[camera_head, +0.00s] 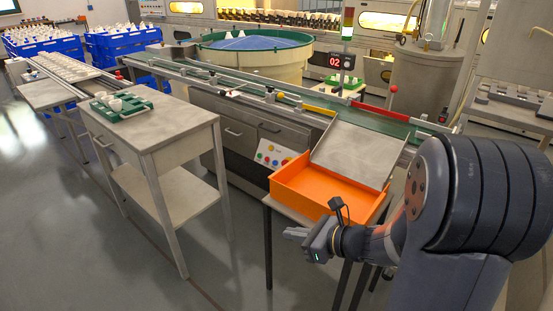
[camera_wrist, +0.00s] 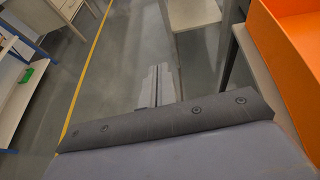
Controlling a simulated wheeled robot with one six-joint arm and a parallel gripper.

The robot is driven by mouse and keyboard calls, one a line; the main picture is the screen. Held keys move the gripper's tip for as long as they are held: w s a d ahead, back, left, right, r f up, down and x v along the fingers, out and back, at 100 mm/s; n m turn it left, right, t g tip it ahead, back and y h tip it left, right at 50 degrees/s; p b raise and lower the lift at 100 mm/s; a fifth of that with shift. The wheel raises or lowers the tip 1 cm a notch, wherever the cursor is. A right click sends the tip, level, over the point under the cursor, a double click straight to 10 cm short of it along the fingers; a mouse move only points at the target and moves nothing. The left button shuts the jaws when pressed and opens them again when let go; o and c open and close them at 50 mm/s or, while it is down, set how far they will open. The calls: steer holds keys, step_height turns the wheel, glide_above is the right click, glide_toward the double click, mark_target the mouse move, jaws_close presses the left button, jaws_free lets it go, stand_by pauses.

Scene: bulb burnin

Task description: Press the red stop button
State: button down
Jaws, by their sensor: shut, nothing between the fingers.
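A slanted white control panel (camera_head: 275,154) with several coloured buttons, red among them, is on the front of the conveyor cabinet, left of the orange bin. Its buttons are too small for me to tell which is the stop button. A small dark box with a red spot (camera_head: 443,115) is at the conveyor's right end. My gripper (camera_head: 288,233) is in front of and below the orange bin, apart from the panel and pointing left. In the wrist view my gripper (camera_wrist: 158,70) is shut and empty above the floor; no button shows there.
An orange bin (camera_head: 300,190) with a grey sloping plate (camera_head: 357,153) stands on a stand near my arm. A metal table (camera_head: 165,132) with a green tray (camera_head: 122,106) is to the left. A red ball (camera_head: 393,89) tops a post by the conveyor (camera_head: 290,93). Open floor lies between.

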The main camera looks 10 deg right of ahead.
step_height(320, 180, down, 16)
steer(key=s+d+n+g+h+b, duration=0.2)
steer(key=s+n+g+h+b, duration=0.1)
steer(key=g+h+b, duration=0.15)
steer(key=w+d+f+n+t+h+b, duration=0.2)
steer(key=w+f+n+t+h+b, duration=0.1)
steer(key=w+f+n+h+b, duration=0.25)
steer(key=w+a+f+n+t+y+b, duration=0.1)
steer(key=w+a+n+t+y+b, duration=0.1)
steer(key=w+a+n+t, duration=0.6)
steer(key=s+a+r+n+g+y+b, duration=0.1)
steer(key=a+y, duration=0.3)
steer(key=a, duration=0.4)
steer(key=s+a+r+n+g+y+b, duration=0.1)
steer(key=s+a+n+g+y, duration=0.1)
steer(key=a, duration=0.7)
steer(key=s+g+y, duration=0.1)
steer(key=s+y, duration=0.1)
steer(key=y, duration=0.1)
steer(key=shift+s+r, duration=0.3)
steer(key=shift+s, duration=0.05)
